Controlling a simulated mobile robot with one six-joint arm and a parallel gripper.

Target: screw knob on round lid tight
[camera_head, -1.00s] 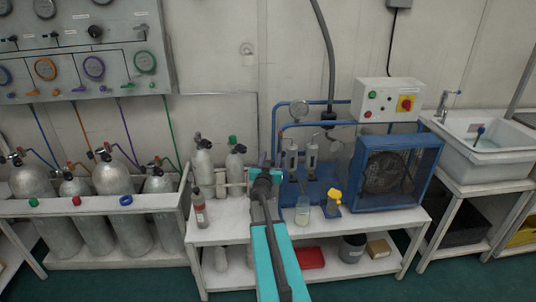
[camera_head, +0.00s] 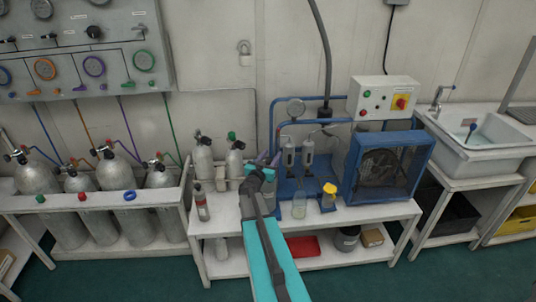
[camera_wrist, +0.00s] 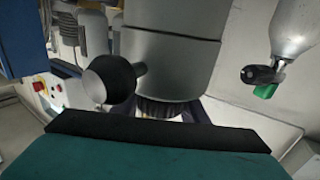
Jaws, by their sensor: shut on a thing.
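In the wrist view, which is upside down, the round lid (camera_wrist: 170,68) is a grey stepped cylinder close to the camera. The knob (camera_wrist: 160,109) is a dark ribbed ring at its lower end in the picture. My gripper (camera_wrist: 165,116) is shut on the knob, with dark fingers on both sides partly hidden behind its teal and black body. A black ball on a short stem (camera_wrist: 110,80) juts from the cylinder's side. In the head view my gripper (camera_head: 268,160) is over the bench, left of the blue compressor unit, and hides the knob and lid.
Two tanks (camera_head: 203,158) and a small bottle (camera_head: 201,206) stand left of my gripper. The filter towers (camera_head: 307,150), a clear jar (camera_head: 299,209) and a yellow-topped item (camera_head: 328,196) are close on the right. The bench's front strip (camera_head: 375,212) is partly clear.

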